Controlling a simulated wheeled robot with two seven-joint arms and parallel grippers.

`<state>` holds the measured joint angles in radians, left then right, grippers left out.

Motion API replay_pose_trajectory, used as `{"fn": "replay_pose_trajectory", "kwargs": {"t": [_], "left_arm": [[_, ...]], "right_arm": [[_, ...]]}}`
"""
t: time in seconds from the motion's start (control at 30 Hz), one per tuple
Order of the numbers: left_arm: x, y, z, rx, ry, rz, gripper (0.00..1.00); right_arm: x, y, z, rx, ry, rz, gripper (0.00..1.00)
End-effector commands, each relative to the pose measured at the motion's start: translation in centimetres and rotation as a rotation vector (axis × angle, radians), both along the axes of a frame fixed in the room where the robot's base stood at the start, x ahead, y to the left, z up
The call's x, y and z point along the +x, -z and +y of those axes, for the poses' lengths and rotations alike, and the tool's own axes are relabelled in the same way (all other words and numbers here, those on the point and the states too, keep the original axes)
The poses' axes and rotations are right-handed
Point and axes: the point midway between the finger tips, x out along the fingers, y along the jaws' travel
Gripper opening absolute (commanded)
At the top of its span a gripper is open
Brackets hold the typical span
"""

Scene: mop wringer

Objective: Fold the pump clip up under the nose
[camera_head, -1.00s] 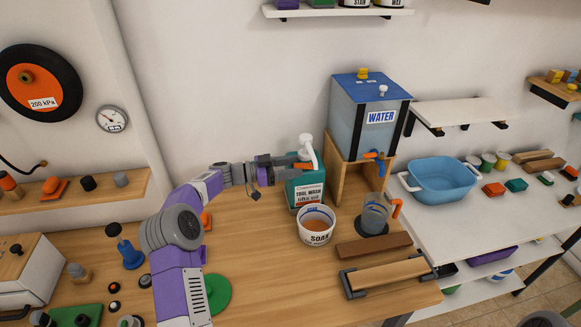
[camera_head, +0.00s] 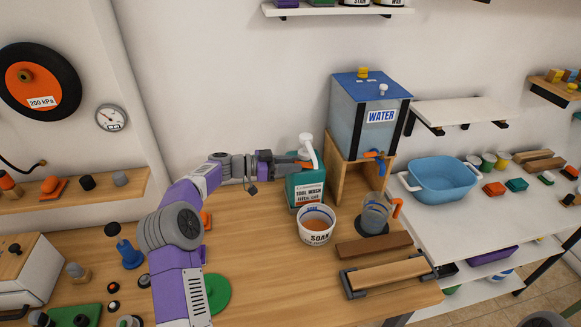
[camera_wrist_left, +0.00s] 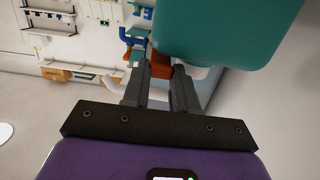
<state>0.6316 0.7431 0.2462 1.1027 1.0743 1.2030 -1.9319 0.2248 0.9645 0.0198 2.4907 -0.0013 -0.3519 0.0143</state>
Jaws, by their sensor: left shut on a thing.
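The teal tool wash bottle (camera_head: 305,187) stands upright on the wooden bench, with a white pump head (camera_head: 306,139) whose nose slopes down to the right. The small orange pump clip (camera_head: 302,163) is at the pump's neck, below the nose. My left gripper (camera_head: 287,161) reaches in from the left and is shut on the clip. In the left wrist view the orange clip (camera_wrist_left: 161,66) sits between the fingertips, with the teal bottle (camera_wrist_left: 225,30) just beyond. The clip's exact angle is hard to tell. My right gripper is not in view.
A white soak tub (camera_head: 316,238) stands just in front of the bottle, with a clear jug (camera_head: 375,212) to its right. The water tank (camera_head: 366,115) on its wooden stand rises close behind on the right. Bare bench (camera_head: 262,255) lies in front.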

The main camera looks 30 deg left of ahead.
Motion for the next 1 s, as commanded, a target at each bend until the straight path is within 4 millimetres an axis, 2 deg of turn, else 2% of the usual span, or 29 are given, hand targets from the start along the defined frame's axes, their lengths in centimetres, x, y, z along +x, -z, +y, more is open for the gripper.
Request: {"fn": "replay_pose_trajectory", "kwargs": {"t": [0.17, 0.5, 0.7, 1.0], "left_arm": [[0.2, -1.1, -0.2, 0.108, 0.001, 0.074, 0.00], [0.6, -2.7, -0.7, 0.297, -0.001, 0.220, 0.00], [0.8, -3.0, -1.0, 0.366, -0.001, 0.274, 0.00], [0.9, -2.9, -1.1, 0.403, -0.001, 0.304, 0.00]], "right_arm": [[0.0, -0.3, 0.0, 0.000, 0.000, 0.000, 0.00], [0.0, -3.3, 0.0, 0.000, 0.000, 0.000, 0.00], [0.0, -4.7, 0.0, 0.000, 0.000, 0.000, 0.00], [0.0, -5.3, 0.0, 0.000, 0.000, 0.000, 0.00]]}}
